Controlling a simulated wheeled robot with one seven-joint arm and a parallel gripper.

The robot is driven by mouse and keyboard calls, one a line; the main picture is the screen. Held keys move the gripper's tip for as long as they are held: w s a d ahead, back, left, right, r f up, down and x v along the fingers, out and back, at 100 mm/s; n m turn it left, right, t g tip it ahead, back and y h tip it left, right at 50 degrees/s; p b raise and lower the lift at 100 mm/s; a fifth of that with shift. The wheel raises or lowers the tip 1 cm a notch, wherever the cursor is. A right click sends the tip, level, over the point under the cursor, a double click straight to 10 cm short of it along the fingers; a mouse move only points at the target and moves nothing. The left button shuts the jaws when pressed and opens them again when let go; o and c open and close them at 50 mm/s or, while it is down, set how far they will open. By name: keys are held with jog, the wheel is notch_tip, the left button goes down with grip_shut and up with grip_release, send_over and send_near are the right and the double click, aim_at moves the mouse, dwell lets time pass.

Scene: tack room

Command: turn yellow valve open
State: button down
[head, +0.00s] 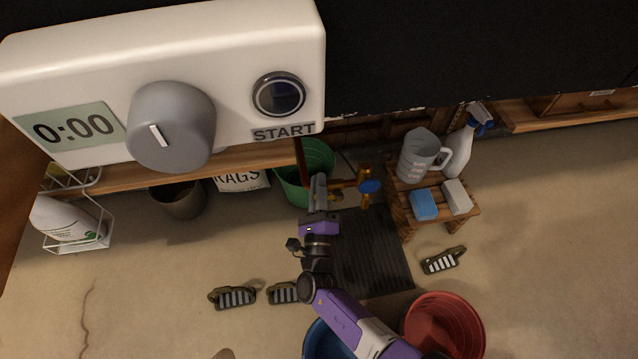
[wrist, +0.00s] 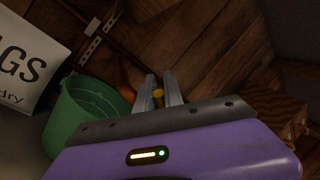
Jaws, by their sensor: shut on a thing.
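In the wrist view my gripper (wrist: 159,84) has its two grey fingers closed on a small yellow piece (wrist: 158,97), which looks like part of the yellow valve. In the head view my gripper (head: 319,182) reaches up to the left end of a brass pipe fitting (head: 346,187). The fingers largely hide the yellow valve there, so its turn angle cannot be told. A blue valve handle (head: 370,186) sits at the right end of the fitting, apart from my gripper.
A green bucket (head: 318,153) stands behind my gripper, beside a rags bag (head: 242,181). A wooden stool (head: 403,220) at right holds a jug (head: 418,156), spray bottle (head: 461,148) and sponges. A dark mat (head: 372,270) and red bucket (head: 445,330) are below. Several brushes lie on the floor.

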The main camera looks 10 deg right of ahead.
dwell(0.4)
jog(key=c, duration=1.5)
grip_release()
jog(key=shift+o, duration=0.2)
jog(key=shift+s, duration=0.15)
jog(key=p+v, duration=0.2)
jog(key=v, duration=0.5)
jog(key=shift+s, duration=0.3)
